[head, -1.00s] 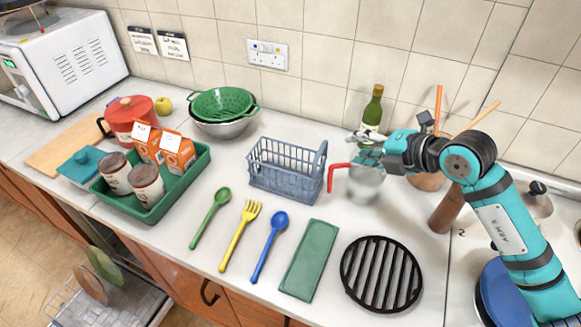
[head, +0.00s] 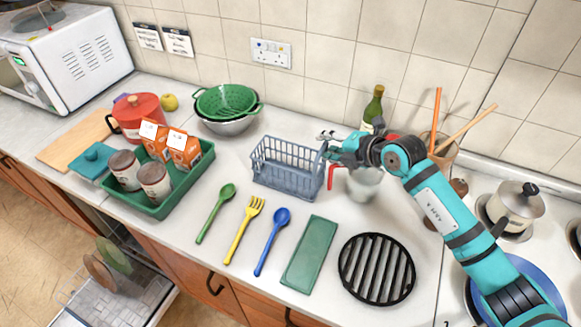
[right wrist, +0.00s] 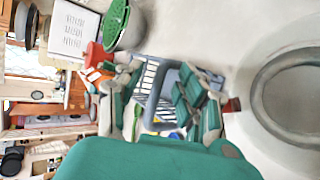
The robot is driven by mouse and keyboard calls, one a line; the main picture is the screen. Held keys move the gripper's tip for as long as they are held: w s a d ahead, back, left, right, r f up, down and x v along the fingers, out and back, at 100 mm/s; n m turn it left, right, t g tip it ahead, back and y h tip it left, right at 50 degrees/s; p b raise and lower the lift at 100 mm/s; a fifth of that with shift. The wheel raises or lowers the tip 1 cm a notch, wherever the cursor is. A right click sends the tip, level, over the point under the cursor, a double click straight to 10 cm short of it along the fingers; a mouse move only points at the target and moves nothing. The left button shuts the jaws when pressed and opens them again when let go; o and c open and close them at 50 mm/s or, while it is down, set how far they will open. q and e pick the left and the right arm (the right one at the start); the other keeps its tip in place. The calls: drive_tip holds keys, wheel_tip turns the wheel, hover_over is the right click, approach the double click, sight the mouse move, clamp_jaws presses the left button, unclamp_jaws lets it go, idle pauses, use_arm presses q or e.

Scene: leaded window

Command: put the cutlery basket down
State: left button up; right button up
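I see no clear contact. My left gripper is not in view.
A glass jug (head: 363,183) with a red handle stands close to the basket's right. A green spoon (head: 215,212), yellow fork (head: 244,230) and blue spoon (head: 271,241) lie in front. A green tray (head: 205,168) stands left, a black trivet (head: 377,268) front right.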

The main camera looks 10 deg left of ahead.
clamp_jaws()
drive_tip(key=shift+r, duration=0.1)
idle(0.5)
